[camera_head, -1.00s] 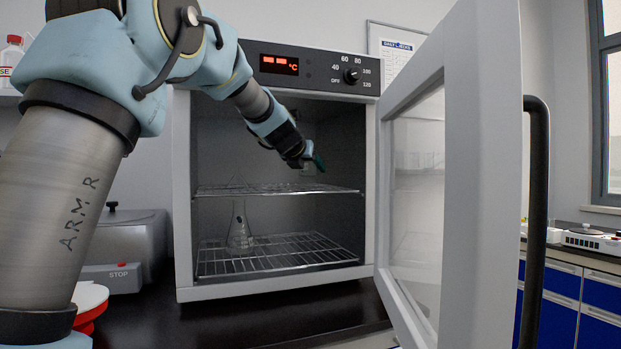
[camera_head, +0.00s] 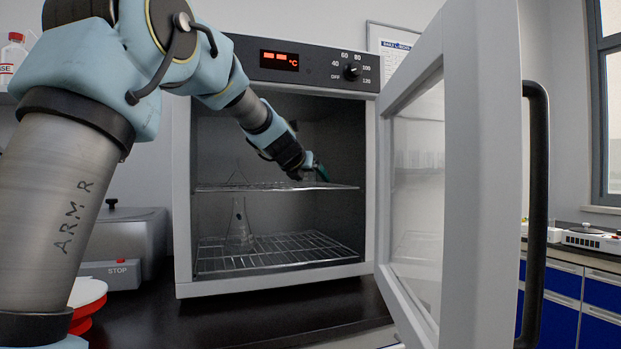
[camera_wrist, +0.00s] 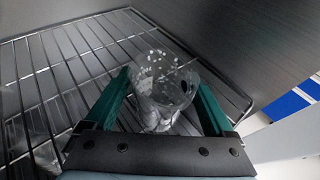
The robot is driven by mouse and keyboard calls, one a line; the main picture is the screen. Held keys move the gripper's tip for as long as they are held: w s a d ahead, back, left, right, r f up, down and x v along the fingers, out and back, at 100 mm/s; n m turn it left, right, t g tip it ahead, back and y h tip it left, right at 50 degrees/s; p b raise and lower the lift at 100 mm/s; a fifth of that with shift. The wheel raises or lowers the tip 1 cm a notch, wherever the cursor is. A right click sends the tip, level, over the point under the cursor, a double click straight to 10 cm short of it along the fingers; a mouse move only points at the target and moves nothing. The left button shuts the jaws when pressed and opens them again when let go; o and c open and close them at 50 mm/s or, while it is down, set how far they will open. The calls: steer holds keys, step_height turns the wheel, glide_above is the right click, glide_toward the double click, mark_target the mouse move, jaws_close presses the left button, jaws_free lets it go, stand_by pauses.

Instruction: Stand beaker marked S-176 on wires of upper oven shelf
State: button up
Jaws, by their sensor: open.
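A clear glass beaker (camera_wrist: 165,85) with white markings stands on the wires of the upper oven shelf (camera_wrist: 50,75), between the two green fingers of my gripper (camera_wrist: 163,88) in the wrist view. The fingers are open on either side of it. Its marking cannot be read. In the head view my gripper (camera_head: 317,172) is inside the oven, low over the upper shelf (camera_head: 225,187), towards its right side. The beaker is hard to make out there.
The oven door (camera_head: 460,180) is open to the right. The oven's side walls are close to my arm.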

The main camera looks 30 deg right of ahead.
steer(key=shift+r, duration=0.1)
steer(key=shift+s+a+r, duration=0.15)
steer(key=v, duration=1)
steer(key=shift+s+a+r+p, duration=0.15)
steer(key=shift+p, duration=0.15)
steer(key=shift+s+a+r, duration=0.1)
steer(key=shift+s+a, duration=0.3)
